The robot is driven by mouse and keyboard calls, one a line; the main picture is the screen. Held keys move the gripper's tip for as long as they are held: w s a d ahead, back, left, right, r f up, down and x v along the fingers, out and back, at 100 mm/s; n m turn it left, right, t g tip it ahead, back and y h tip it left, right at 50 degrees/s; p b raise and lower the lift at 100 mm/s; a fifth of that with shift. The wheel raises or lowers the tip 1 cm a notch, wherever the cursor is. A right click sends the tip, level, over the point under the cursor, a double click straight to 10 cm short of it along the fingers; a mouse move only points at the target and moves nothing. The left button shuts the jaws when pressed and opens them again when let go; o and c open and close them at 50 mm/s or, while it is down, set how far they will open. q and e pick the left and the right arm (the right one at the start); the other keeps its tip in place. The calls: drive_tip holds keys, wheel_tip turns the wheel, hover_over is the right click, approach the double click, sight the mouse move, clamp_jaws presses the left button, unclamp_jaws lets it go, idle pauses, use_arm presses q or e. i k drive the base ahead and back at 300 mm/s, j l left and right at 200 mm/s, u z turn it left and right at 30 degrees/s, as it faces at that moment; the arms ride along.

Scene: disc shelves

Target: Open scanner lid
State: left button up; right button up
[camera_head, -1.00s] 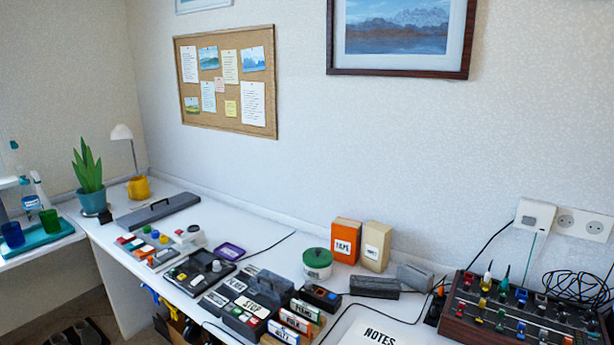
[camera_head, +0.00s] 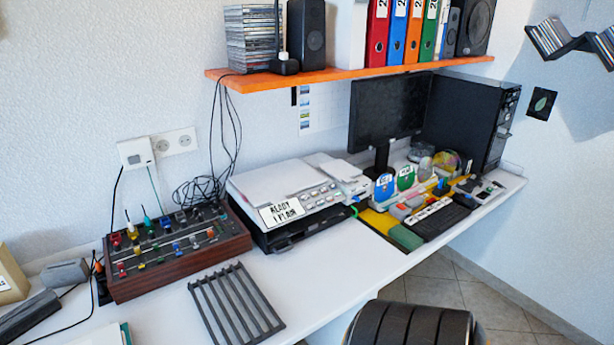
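The scanner (camera_head: 300,208) is a white flatbed machine with a black lower part, on the white desk near the middle of the view. Its white lid (camera_head: 272,183) lies flat and looks shut. A row of buttons runs along its panel, and a label reading "READY 1 PLAY" (camera_head: 282,211) is on its front. Neither of my grippers shows in the view.
A wooden control box with colored knobs (camera_head: 176,256) stands left of the scanner. A black slatted rack (camera_head: 236,304) lies in front. A monitor (camera_head: 388,112) and keyboard (camera_head: 440,221) are to the right. An orange shelf (camera_head: 350,74) hangs above. A dark ribbed round object (camera_head: 412,325) is at the bottom edge.

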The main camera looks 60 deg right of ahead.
sight(271, 183)
drive_tip(key=z, duration=1.9)
